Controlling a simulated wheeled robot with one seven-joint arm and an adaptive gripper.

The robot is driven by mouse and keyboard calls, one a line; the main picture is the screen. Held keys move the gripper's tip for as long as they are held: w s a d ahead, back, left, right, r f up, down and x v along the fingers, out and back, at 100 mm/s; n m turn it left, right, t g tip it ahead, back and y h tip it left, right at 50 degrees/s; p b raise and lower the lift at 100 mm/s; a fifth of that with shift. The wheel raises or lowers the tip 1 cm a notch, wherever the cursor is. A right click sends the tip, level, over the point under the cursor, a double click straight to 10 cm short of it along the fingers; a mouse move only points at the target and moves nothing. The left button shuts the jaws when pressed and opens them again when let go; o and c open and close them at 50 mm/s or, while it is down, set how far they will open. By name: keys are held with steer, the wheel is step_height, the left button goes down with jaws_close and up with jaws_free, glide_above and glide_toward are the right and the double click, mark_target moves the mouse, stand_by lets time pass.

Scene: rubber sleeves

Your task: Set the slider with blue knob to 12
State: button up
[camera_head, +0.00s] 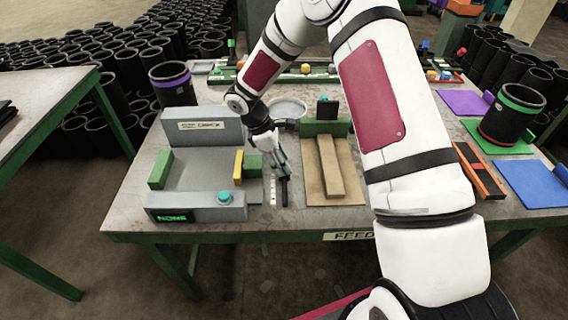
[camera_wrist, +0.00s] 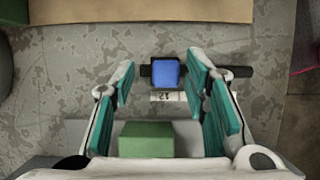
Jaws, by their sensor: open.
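The blue knob (camera_wrist: 167,73) sits on a short dark slider rail (camera_wrist: 232,71) in the wrist view, near the rail's left end. A small pale label (camera_wrist: 168,97) beside the knob seems to read 12 upside down. In the head view my gripper (camera_head: 279,158) points down over the far end of the dark rail (camera_head: 284,192); the knob cannot be made out there. My gripper (camera_wrist: 162,60) is open in the wrist view, with one teal-padded finger on each side of the knob and a gap to both. Whether the fingertips are down at knob height is unclear.
A grey fixture (camera_head: 205,185) with green and yellow blocks stands left of the slider. A tan board (camera_head: 348,188) with a wooden bar lies right. A dish (camera_head: 288,107) is behind. A black cup (camera_head: 513,113) stands at far right. The table's front edge (camera_head: 270,229) is near.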

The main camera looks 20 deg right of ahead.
steer(key=v, duration=1)
steer(key=shift+r, duration=0.15)
steer(key=shift+r, duration=0.1)
steer(key=s+d+r+m+t, duration=0.1)
steer(key=s+r+m, duration=0.2)
steer(key=s+r, duration=0.45)
steer(key=s+d+r+m+t, duration=0.1)
steer(key=s+d+r+m, duration=0.3)
steer(key=r, duration=0.6)
steer(key=s+a+r+m+t+y, duration=0.1)
steer(key=s+r+m+t+y, duration=0.1)
steer(key=s, duration=0.8)
steer(key=s+a+r+m+t+y, duration=0.1)
steer(key=s+r+m+t+y, duration=0.1)
steer(key=s+m, duration=0.3)
steer(key=s, duration=0.4)
steer(key=shift+s, duration=0.4)
steer(key=shift+r, duration=0.1)
